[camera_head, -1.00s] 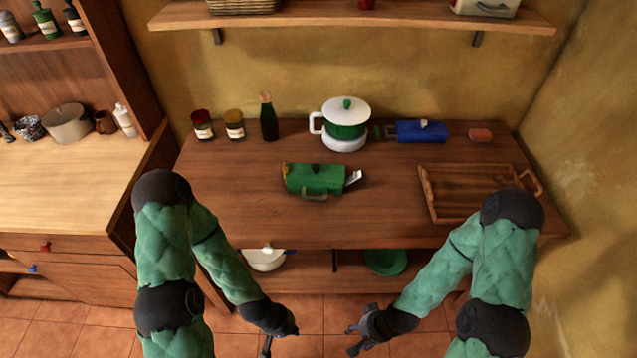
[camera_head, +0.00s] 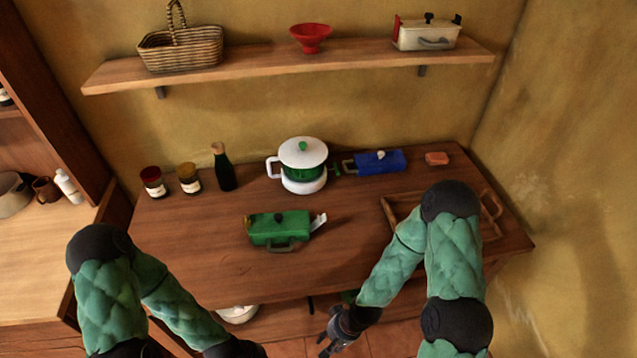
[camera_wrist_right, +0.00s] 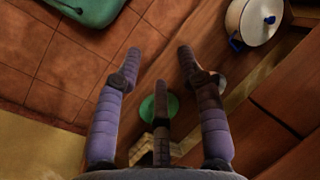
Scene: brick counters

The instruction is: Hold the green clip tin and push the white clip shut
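The green clip tin (camera_head: 268,231) stands on the brown table left of its middle, with a dark knob on top and a handle in front. Its white clip (camera_head: 319,223) sticks out at a slant from the tin's right end and looks open. My right gripper (camera_head: 325,338) is below the table's front edge, well apart from the tin. In the right wrist view my right gripper (camera_wrist_right: 158,62) has its fingers spread with nothing between them. My left arm comes in at the lower left, and its gripper is cut off by the bottom edge.
Behind the tin stand a white-lidded green pot (camera_head: 303,156), a blue tin (camera_head: 380,161), a dark bottle (camera_head: 223,170) and two jars. A wooden tray (camera_head: 392,212) lies at the right, partly behind my right arm. The table in front of the tin is clear.

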